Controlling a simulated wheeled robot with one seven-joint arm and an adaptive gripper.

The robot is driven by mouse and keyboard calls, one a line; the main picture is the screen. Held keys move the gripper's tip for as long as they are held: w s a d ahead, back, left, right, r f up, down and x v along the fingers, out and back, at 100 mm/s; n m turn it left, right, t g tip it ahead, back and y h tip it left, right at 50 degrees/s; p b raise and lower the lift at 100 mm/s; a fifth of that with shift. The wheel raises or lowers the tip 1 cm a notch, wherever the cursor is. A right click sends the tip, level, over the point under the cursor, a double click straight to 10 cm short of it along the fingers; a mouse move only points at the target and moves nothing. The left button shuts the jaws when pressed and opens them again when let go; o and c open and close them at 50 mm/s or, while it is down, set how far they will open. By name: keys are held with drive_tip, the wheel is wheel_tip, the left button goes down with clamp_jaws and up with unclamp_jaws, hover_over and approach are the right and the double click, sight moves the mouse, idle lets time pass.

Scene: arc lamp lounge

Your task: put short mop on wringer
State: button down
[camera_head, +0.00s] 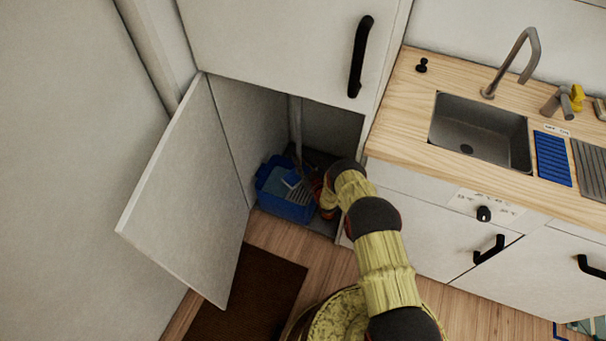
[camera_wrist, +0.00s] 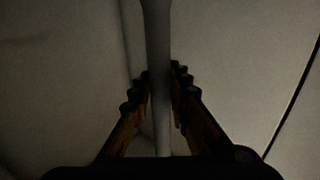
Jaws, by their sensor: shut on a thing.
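A blue bucket (camera_head: 284,206) stands on the floor of the open lower cabinet in the head view. A grey slatted wringer (camera_head: 299,192) shows at its top. A pale upright pole (camera_head: 296,130), which looks like the short mop's handle, rises behind the bucket. My gripper (camera_head: 314,187) is inside the cabinet at the bucket's right side, partly hidden by my arm. In the wrist view my gripper (camera_wrist: 157,85) is shut on the pale handle (camera_wrist: 159,60), which runs between its fingers. The mop's head is hard to make out, so I cannot tell whether it touches the wringer.
The cabinet door (camera_head: 185,190) stands open at the left. A worktop (camera_head: 410,115) with a sink (camera_head: 480,132) is at the right. A dark mat (camera_head: 250,297) lies on the wooden floor. An upper door (camera_head: 280,45) is shut above the opening.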

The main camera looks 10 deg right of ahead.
drive_tip(key=shift+f+b, duration=1.35)
drive_tip(key=shift+f, duration=2.15)
drive_tip(key=c, duration=1.7)
unclamp_jaws()
drive_tip(key=shift+f, duration=0.1)
drive_tip(key=p+v, duration=0.4)
drive_tip(key=v, duration=0.8)
